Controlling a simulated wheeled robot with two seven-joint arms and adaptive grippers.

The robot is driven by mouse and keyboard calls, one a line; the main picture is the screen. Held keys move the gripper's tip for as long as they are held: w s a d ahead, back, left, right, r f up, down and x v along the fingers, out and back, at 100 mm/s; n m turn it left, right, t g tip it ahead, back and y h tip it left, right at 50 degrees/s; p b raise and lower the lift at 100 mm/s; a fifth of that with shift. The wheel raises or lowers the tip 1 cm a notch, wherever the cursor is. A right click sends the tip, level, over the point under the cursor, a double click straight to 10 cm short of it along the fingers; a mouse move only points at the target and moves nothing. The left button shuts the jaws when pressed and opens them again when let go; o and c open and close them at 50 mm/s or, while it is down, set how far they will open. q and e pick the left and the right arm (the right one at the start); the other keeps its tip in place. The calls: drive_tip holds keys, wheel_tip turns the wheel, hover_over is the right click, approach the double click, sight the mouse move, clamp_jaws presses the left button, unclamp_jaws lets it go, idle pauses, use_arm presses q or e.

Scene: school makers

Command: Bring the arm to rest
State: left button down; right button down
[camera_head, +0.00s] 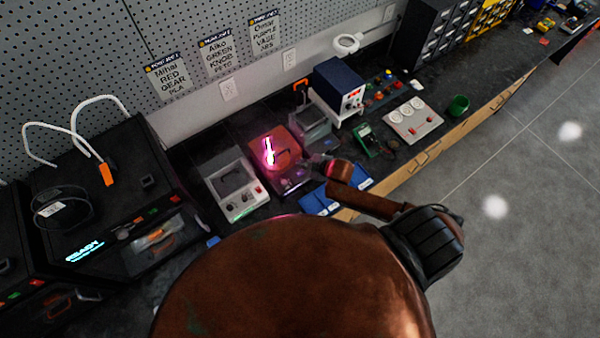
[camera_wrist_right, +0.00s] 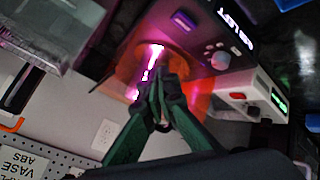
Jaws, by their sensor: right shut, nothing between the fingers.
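My right arm (camera_head: 370,200) is brown and reaches over the workbench in the head view. Its gripper (camera_head: 316,163) is small and partly hidden there, just right of a device with an orange cover (camera_head: 283,150) and a bright pink light. In the right wrist view my right gripper (camera_wrist_right: 160,80) has green fingers, closed together with nothing between them. The fingertips overlap the glowing orange cover (camera_wrist_right: 198,100) in that view; I cannot tell whether they touch it. My left gripper is in neither view.
A grey-white device (camera_head: 236,188) stands left of the glowing one. A blue power supply (camera_head: 338,82) is behind, and blue trays (camera_head: 320,203) lie near the bench's front edge. A black printer (camera_head: 110,200) stands at left. Open floor (camera_head: 530,200) lies to the right.

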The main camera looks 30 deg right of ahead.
idle(0.4)
drive_tip(key=s+d+r+m+g+h, duration=0.1)
drive_tip(key=s+r+m+g, duration=0.2)
drive_tip(key=s, duration=0.6)
drive_tip(key=s+d+r+m+h, duration=0.1)
drive_tip(key=s+r+m, duration=0.35)
drive_tip(key=s, duration=0.35)
drive_tip(key=s+d+r+m+g+h, duration=0.1)
drive_tip(key=s+r+m+g, duration=0.2)
drive_tip(key=s, duration=0.6)
wheel_tip(320, 180, down, 43)
drive_tip(key=s+a+b, duration=0.1)
drive_tip(key=s+b, duration=0.2)
drive_tip(key=b, duration=0.9)
drive_tip(key=s+f+g+b, duration=0.1)
drive_tip(key=s+f+b, duration=0.3)
drive_tip(key=s+f, duration=0.5)
drive_tip(key=s+f+b, duration=0.4)
drive_tip(key=s+f, duration=0.6)
drive_tip(key=f, duration=0.6)
drive_tip(key=shift+a+f+g, duration=0.2)
drive_tip(key=shift+f+g, duration=0.05)
drive_tip(key=shift+g, duration=0.15)
